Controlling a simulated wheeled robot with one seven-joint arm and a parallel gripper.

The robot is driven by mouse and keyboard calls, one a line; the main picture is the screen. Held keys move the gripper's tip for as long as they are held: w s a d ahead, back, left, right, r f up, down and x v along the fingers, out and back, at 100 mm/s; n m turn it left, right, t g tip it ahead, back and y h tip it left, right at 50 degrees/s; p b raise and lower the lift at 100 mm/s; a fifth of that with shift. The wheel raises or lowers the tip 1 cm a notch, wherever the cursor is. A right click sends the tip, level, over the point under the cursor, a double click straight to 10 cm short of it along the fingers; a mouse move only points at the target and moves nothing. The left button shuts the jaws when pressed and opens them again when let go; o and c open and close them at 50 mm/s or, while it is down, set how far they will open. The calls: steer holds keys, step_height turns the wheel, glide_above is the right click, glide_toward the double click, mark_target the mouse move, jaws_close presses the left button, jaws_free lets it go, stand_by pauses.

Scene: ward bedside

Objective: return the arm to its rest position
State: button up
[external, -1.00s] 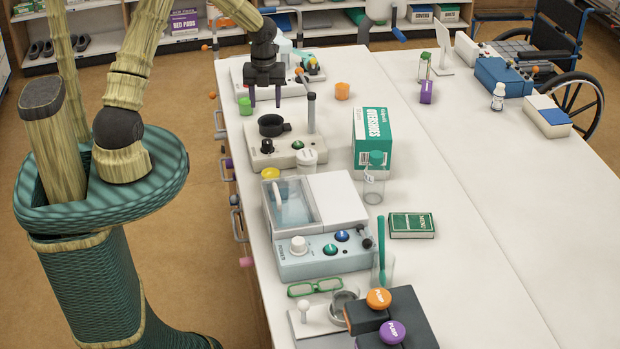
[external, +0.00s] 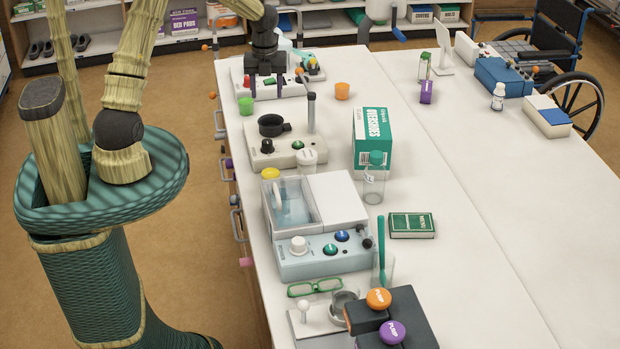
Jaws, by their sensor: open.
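My gripper (external: 266,86) hangs from my arm at the far left part of the white table, with its two dark fingers pointing down and apart. It is open, and nothing shows between the fingers. It is in front of the far device with a red and a green part (external: 290,88), and the fingers hide part of that device. I cannot tell the exact height of the fingertips above the table.
The table's right half (external: 500,190) is largely clear.

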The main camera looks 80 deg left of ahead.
steer(key=s+d+r+n+t, duration=0.1)
steer(key=s+d+n, duration=0.2)
steer(key=d+n, duration=0.3)
steer(key=s+d+r+n, duration=0.2)
steer(key=d+n, duration=0.5)
steer(key=d, duration=0.5)
steer(key=s+d+r+n+t, duration=0.1)
steer(key=s+d+r+n, duration=0.1)
steer(key=d+n, duration=0.5)
steer(key=shift+s+d+t, duration=0.3)
steer(key=shift+s+d, duration=0.5)
steer(key=shift+d, duration=0.35)
